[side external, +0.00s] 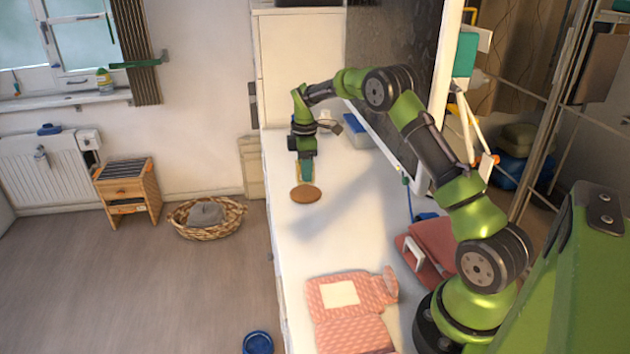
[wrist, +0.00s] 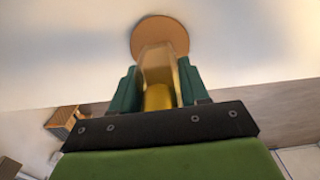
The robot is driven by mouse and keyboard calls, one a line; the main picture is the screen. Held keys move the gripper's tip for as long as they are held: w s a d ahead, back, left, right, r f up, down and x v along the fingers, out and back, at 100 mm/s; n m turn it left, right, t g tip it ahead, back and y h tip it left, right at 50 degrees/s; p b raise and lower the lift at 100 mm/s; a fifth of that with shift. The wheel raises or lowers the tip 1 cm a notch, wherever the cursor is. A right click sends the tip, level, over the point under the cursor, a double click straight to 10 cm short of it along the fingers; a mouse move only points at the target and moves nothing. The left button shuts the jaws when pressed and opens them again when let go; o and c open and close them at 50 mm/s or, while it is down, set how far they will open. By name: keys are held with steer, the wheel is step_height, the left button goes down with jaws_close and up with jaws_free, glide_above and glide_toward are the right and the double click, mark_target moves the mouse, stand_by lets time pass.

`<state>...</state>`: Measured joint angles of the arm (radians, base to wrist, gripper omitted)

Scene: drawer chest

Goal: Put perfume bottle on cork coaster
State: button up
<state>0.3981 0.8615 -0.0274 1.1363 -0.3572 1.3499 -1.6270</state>
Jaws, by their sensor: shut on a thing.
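The cork coaster (side external: 306,194) is a round brown disc lying flat on the white counter. It also shows in the wrist view (wrist: 160,35), just beyond the fingertips. My gripper (side external: 306,170) points down above the counter, a little behind the coaster in the side view. In the wrist view its green fingers (wrist: 157,88) are shut on the perfume bottle (wrist: 157,68), which has clear, faceted walls and yellow contents. The bottle's far end overlaps the coaster's edge in that view. I cannot tell whether the bottle touches the counter or coaster.
The white counter (side external: 345,225) is clear around the coaster. A blue container (side external: 357,133) stands behind my gripper. The counter's left edge drops to the floor.

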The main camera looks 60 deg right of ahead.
steer(key=shift+f, duration=1.75)
steer(key=shift+f, duration=0.1)
steer(key=o, duration=1.2)
steer(key=shift+o, duration=0.2)
